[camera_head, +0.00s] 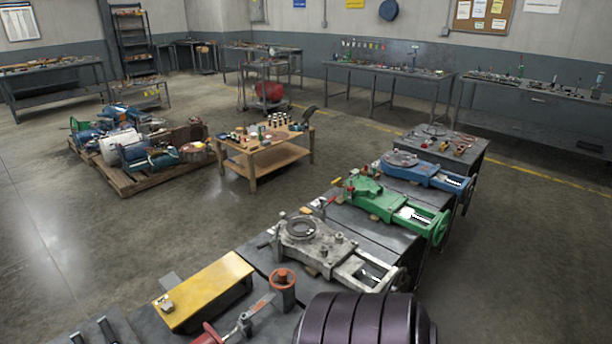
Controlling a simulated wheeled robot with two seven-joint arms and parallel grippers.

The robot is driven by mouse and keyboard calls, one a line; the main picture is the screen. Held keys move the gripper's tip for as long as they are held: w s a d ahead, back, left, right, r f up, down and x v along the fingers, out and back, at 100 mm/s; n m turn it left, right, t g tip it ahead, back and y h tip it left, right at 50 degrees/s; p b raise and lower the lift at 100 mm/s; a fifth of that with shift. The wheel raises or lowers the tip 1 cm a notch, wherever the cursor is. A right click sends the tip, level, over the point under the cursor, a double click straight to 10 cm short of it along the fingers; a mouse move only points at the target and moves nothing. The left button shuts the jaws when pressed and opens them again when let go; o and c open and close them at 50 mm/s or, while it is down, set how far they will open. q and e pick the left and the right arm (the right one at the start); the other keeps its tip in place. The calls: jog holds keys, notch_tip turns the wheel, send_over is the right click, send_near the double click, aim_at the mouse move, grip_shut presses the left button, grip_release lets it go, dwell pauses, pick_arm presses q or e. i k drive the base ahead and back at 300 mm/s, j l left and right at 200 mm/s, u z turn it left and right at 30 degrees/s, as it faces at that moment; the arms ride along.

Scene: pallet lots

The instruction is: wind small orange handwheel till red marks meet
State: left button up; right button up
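A small orange handwheel (283,277) stands upright on a short post on the dark bench at the bottom middle, right of a yellow plate. Its rim and top face the camera. A red-handled part (209,334) and a metal rod with an orange end (257,306) lie just left of it. I cannot make out any red marks at this size.
A dark banded rounded body (365,322) blocks the bottom right, close to the handwheel. A yellow plate (205,290) is left of the handwheel. Behind it are a grey vise (310,246), a green vise (395,208) and a blue vise (425,173). Open floor lies left.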

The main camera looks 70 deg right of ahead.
aim_at(282, 273)
jog(key=z, duration=2.05)
